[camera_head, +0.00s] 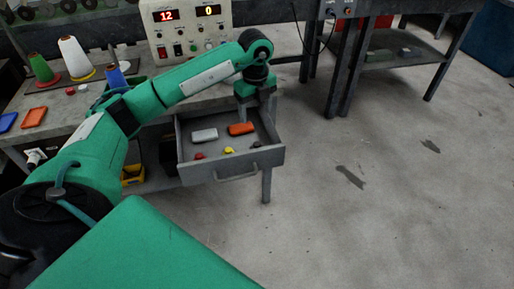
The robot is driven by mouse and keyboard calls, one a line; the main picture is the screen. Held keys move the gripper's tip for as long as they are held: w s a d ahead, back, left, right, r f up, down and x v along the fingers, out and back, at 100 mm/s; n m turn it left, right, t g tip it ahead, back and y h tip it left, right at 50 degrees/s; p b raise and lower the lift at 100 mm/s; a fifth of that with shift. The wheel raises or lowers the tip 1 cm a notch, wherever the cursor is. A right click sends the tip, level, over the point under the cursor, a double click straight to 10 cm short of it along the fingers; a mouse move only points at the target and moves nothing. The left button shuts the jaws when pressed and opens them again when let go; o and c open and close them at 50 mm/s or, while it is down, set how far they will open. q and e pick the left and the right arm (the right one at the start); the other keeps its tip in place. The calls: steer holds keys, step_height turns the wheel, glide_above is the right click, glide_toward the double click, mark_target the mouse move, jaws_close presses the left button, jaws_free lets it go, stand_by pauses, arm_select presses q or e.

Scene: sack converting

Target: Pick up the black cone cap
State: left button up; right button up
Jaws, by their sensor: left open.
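A small black piece, which looks like the black cone cap (257,145), lies in the open grey drawer (232,172), near its right front corner. A yellow cap (229,150) and a red cap (199,156) lie to its left in the drawer. My left gripper (257,106) points down over the back right part of the drawer, behind the black piece and apart from it. It is open, and I see nothing held in it. Its fingertips are small and partly hard to make out. My right gripper is out of view.
A white block (204,135) and an orange block (241,128) lie further back in the drawer. Thread cones, including a white one (75,57), and a control box (190,32) stand on the bench. The floor at right is open.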

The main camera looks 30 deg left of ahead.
arm_select(q)
glide_above(257, 143)
steer(key=f, duration=0.8)
steer(key=shift+a+f, duration=0.1)
steer(key=shift+a, duration=0.1)
steer(key=f, duration=0.2)
steer(key=f+b, duration=0.1)
steer(key=f, duration=0.2)
steer(key=shift+s+d+f, duration=0.1)
steer(key=shift+d, duration=0.1)
steer(key=shift+f, duration=0.1)
steer(key=c, duration=1.1)
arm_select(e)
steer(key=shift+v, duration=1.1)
